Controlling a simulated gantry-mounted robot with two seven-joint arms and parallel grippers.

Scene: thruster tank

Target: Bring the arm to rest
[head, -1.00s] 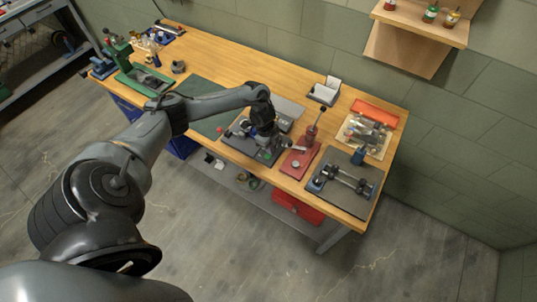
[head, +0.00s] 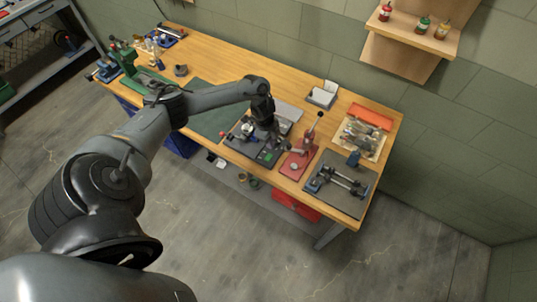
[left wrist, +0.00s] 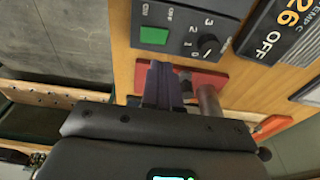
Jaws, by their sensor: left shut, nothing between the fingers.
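My left arm reaches in from the left over the wooden workbench (head: 218,66). My left gripper (head: 274,136) hangs over the dark control unit (head: 267,156) at the bench's front part. In the left wrist view its fingers (left wrist: 163,82) are shut together with nothing between them. The control unit also shows there, with a green switch (left wrist: 154,35) and a numbered dial (left wrist: 208,43). I cannot tell the exact gap between the fingertips and the unit. My right gripper is not in view.
A red-based lever tool (head: 297,163) stands just right of the gripper. Further right are a grey mat (head: 364,205) with a metal fixture and a tray (head: 376,153) of parts. A green mat (head: 207,123) lies left. A green machine (head: 124,60) stands at the far left end.

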